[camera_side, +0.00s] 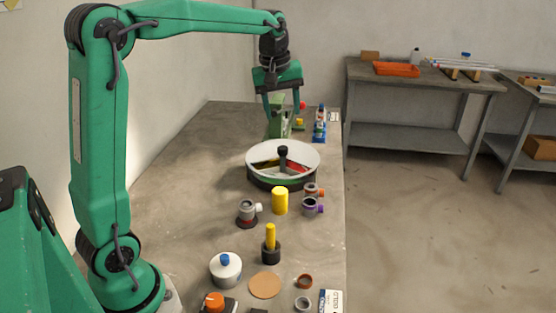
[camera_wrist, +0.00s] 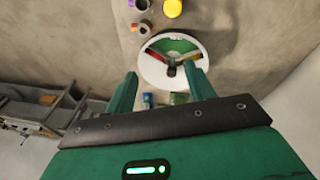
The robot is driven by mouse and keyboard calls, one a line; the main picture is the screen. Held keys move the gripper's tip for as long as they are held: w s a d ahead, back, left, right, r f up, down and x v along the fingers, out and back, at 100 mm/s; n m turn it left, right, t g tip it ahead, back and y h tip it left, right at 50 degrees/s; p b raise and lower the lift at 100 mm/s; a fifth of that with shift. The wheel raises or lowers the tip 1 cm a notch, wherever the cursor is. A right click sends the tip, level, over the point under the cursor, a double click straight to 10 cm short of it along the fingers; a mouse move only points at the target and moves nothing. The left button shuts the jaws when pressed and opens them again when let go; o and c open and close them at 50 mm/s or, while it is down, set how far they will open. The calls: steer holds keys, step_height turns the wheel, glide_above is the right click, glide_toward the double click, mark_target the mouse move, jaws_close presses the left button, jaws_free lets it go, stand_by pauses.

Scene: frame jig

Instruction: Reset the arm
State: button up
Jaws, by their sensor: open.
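My gripper (camera_side: 283,106) is open and hangs at the far end of the work table (camera_side: 180,150), pointing down. In the side view its fingers are in front of or beside a green object (camera_side: 279,118); I cannot tell if they touch it. In the wrist view both fingers (camera_wrist: 160,92) are spread apart with nothing held between them. A round white divided tray (camera_side: 260,160) with a dark central knob stands nearer the side camera than my gripper. The tray also shows beyond the fingertips in the wrist view (camera_wrist: 152,72).
A yellow cylinder (camera_side: 280,201), grey fittings (camera_side: 247,211), a yellow peg in a black holder (camera_side: 271,245) and a white pot with blue knob (camera_side: 226,268) stand on the near table. A blue-based item (camera_side: 320,128) stands right of my gripper. A side bench holds an orange tray (camera_side: 397,69).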

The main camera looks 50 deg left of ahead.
steer(key=s+d+f+m+t, duration=0.1)
steer(key=s+d+m, duration=0.4)
steer(key=s, duration=0.6)
steer(key=s+d+f+m+t, duration=0.2)
steer(key=s+d+m, duration=0.4)
steer(key=s, duration=0.6)
steer(key=shift+f+m+h, duration=0.3)
steer(key=shift+f+m, duration=0.3)
steer(key=shift+f, duration=0.1)
